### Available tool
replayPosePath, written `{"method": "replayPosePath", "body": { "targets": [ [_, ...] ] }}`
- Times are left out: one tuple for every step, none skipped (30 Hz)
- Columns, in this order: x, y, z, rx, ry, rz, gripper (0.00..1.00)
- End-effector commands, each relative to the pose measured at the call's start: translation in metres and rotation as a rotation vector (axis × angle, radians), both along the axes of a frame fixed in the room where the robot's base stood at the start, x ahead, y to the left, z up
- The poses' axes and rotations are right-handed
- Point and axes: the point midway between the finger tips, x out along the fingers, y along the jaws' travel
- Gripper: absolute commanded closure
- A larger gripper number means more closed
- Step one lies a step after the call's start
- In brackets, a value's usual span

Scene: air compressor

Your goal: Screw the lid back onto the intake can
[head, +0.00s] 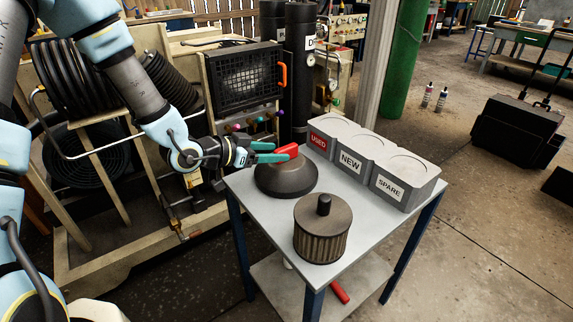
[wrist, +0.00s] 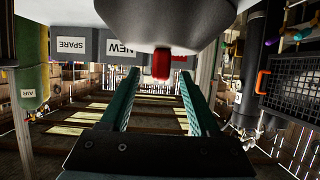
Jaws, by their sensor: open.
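A dark, dome-shaped lid (head: 286,180) with a red grip (head: 290,151) on top sits on the far left part of the small grey table. In the wrist view, which is upside down, the lid (wrist: 150,18) fills the top middle and its red grip (wrist: 161,65) points down. My gripper (head: 272,152) is open at the red grip. In the wrist view its two teal fingers (wrist: 159,72) stand either side of the red grip, with gaps showing. Whether an intake can is under the lid, I cannot tell.
A pleated filter cylinder (head: 322,237) with a dark knob stands at the table's near side. Grey bins marked USED (head: 319,141), NEW (head: 350,161) and SPARE (head: 389,186) line the table's back right edge. The compressor frame (head: 217,98) stands behind my gripper.

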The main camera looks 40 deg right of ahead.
Motion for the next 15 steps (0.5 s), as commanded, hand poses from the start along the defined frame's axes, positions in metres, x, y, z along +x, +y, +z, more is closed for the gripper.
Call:
{"method": "replayPosePath", "body": {
  "targets": [
    [-0.002,-0.007,0.0,0.0,0.003,-0.004,0.38],
    [-0.002,-0.012,-0.001,-0.001,0.002,-0.004,0.38],
    [-0.002,-0.018,-0.002,-0.001,0.003,-0.003,0.38],
    [-0.002,-0.022,-0.004,-0.001,0.003,-0.003,0.38],
    [-0.002,-0.027,-0.005,-0.001,0.003,-0.003,0.38],
    [-0.002,-0.032,-0.008,0.0,0.002,-0.003,0.38],
    [-0.002,-0.035,-0.01,0.0,0.002,-0.002,0.38],
    [-0.002,-0.038,-0.011,0.0,0.002,-0.001,0.38],
    [-0.002,-0.041,-0.013,0.001,0.002,-0.001,0.38],
    [-0.002,-0.042,-0.013,0.001,0.001,-0.002,0.38],
    [-0.002,-0.043,-0.014,0.001,0.0,-0.001,0.38],
    [-0.002,-0.044,-0.015,0.001,0.0,-0.001,0.38],
    [-0.002,-0.044,-0.015,0.001,0.0,-0.001,0.38],
    [-0.002,-0.044,-0.015,0.001,0.0,0.0,0.38],
    [-0.002,-0.044,-0.015,0.001,0.0,0.0,0.38]
  ]
}}
